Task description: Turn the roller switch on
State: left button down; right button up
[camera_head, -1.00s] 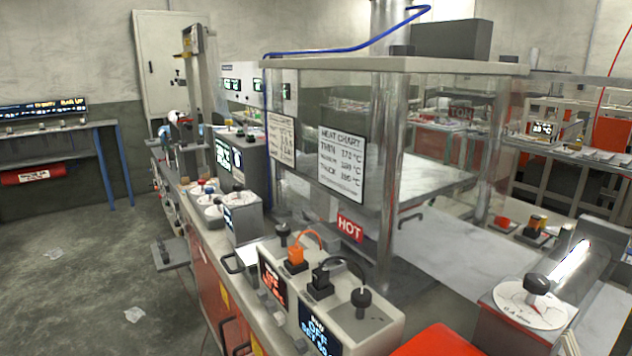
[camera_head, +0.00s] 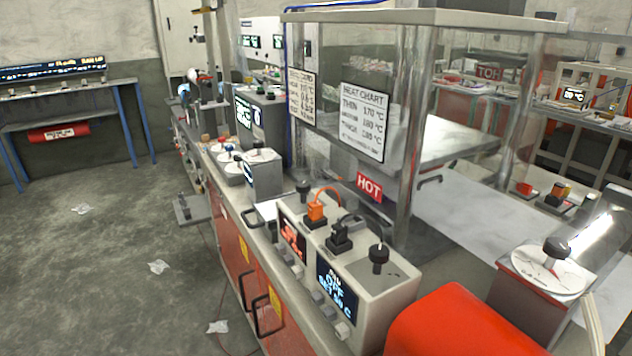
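A pale control box (camera_head: 372,283) stands on the bench at lower middle. Its blue-lit screen (camera_head: 337,289) reads OFF, with a set value below; the word above is too small to read surely. A second screen (camera_head: 292,240) on the box glows red. An orange plug-like piece (camera_head: 316,211) and a black one (camera_head: 339,237) sit on top, with black knobs (camera_head: 378,258) at either side. Small pale controls (camera_head: 331,311) line the front below the screens. No readable label tells which control is the roller switch. Neither of my grippers is in view.
A clear-walled enclosure with a HOT sign (camera_head: 369,187) stands behind the box. A large red rounded surface (camera_head: 462,322) is close at the bottom. A dial (camera_head: 549,270) is at right. Black handles (camera_head: 270,315) stick out from the bench front. The left floor is open, with scraps.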

aim_at(303, 187)
jog(key=k+j+z, duration=0.1)
jog(key=j, duration=0.3)
jog(key=k+j+z, duration=0.15)
jog(key=j, duration=0.25)
jog(key=k+j+z, duration=0.1)
jog(key=j, duration=0.3)
